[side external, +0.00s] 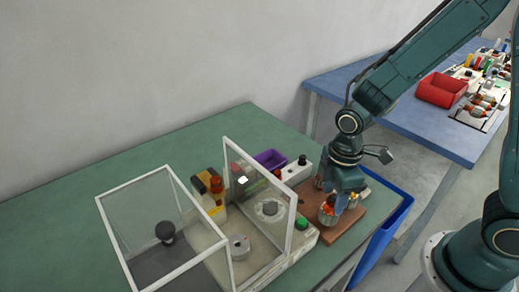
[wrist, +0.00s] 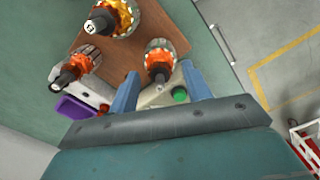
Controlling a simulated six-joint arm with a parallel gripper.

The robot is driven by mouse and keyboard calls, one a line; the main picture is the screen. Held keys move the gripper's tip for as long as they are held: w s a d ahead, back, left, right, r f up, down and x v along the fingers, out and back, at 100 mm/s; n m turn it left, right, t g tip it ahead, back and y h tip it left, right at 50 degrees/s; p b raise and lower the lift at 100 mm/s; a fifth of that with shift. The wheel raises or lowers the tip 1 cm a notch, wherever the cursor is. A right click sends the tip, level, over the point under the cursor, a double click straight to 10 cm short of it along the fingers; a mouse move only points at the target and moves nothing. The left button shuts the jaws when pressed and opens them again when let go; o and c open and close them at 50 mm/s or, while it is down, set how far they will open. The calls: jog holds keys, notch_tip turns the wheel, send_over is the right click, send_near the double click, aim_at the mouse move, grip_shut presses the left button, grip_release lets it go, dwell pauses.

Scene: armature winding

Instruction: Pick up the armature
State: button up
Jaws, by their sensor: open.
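Three armatures with orange windings and metal cores stand on a brown wooden board (wrist: 128,55). One armature (wrist: 160,59) is between the fingertips of my gripper (wrist: 160,72) in the wrist view, with a finger on each side. My gripper is open and does not grip it. A second armature (wrist: 112,18) is at the top, and a third armature (wrist: 78,66) is at the left. In the side view my gripper (side external: 340,196) points down over the board (side external: 346,224), and an orange-wound armature (side external: 327,211) shows just below it.
A white-framed clear guard (side external: 290,215) and a machine with a green button (side external: 302,222) stand left of the board. A purple bin (side external: 270,160) is behind. A blue bin (side external: 385,235) hangs at the green table's right edge. A blue table (side external: 430,128) holds a red bin (side external: 441,90).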

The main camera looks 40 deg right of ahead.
jog(key=shift+c, duration=0.4)
grip_shut()
jog(key=shift+r, duration=0.1)
dwell(0.3)
notch_tip(320, 180, up, 20)
dwell(0.8)
dwell(0.4)
